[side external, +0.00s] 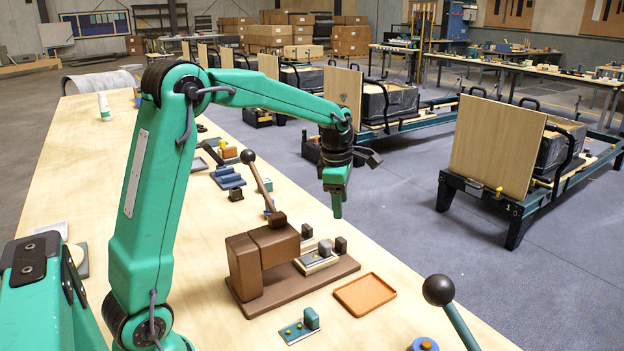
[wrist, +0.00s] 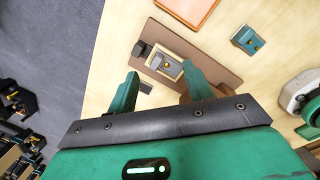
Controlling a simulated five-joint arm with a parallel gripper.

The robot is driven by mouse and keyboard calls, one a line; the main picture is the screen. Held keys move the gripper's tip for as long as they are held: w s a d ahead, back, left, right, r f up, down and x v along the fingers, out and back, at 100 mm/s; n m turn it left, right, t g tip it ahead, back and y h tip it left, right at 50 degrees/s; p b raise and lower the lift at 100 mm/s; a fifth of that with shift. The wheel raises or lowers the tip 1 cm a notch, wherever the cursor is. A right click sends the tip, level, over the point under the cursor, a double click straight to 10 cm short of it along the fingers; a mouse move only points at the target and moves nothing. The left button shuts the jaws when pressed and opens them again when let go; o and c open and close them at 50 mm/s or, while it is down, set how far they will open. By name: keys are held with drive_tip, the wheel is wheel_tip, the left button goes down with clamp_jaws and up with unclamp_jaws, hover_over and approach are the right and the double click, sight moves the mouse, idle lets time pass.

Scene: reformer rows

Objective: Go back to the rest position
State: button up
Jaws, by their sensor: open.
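My gripper (side external: 337,205) hangs in the air above the far edge of the wooden bench, pointing down, high over the brown machine's end. In the wrist view my gripper (wrist: 160,72) has its two green fingers spread apart with nothing held between them. The brown machine (side external: 262,260) stands on the bench below, with a lever ending in a dark ball (side external: 247,156). A pale plate with a grey block (side external: 318,258) sits on its base; it shows between and beyond my fingers in the wrist view (wrist: 168,66).
An orange tray (side external: 365,294) and a small teal fixture (side external: 300,328) lie near the machine. A dark ball on a teal lever (side external: 438,290) rises at the lower right. Small blue parts (side external: 227,177) lie farther along the bench. Reformers with wooden boards (side external: 497,148) stand on the grey floor beyond.

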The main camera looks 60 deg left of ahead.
drive_tip(key=s+d+r+m+t, duration=0.2)
drive_tip(key=s+d+m, duration=0.3)
drive_tip(key=s+m, duration=0.7)
drive_tip(key=s+d+r+m+t, duration=0.2)
drive_tip(key=s+d+m, duration=0.4)
drive_tip(key=s+m, duration=0.6)
drive_tip(key=m, duration=0.2)
drive_tip(key=shift+r+m, duration=0.3)
